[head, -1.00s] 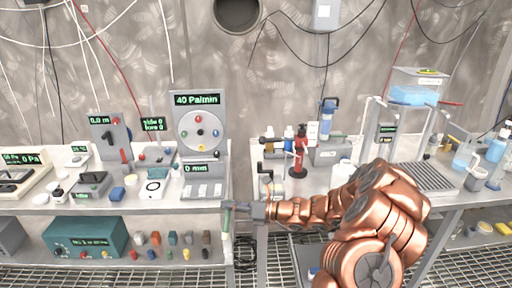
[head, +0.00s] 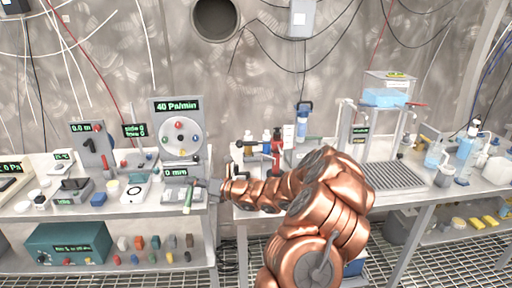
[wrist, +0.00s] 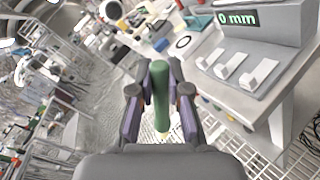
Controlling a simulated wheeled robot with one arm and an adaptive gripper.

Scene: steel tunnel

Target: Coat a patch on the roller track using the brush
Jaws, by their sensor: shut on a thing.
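My gripper (head: 198,187) is shut on a brush with a green handle (head: 188,212). It holds the brush in front of the left bench's right end, near the "0 mm" device. In the wrist view the green handle (wrist: 160,85) stands between the two fingers (wrist: 160,100), with a small pale tip showing below it. A ribbed grey bed (head: 390,176), which looks like the roller track, lies on the right bench under a metal frame. It is well to the right of my gripper. I cannot make out any coating on it.
The "0 mm" device (head: 178,170) with white keys and the "40 Pa/min" dial panel (head: 179,112) stand close behind my gripper. A red-and-black tool (head: 276,150) and bottles are on the right bench. A gap separates the benches. A teal box (head: 60,245) sits on the lower shelf.

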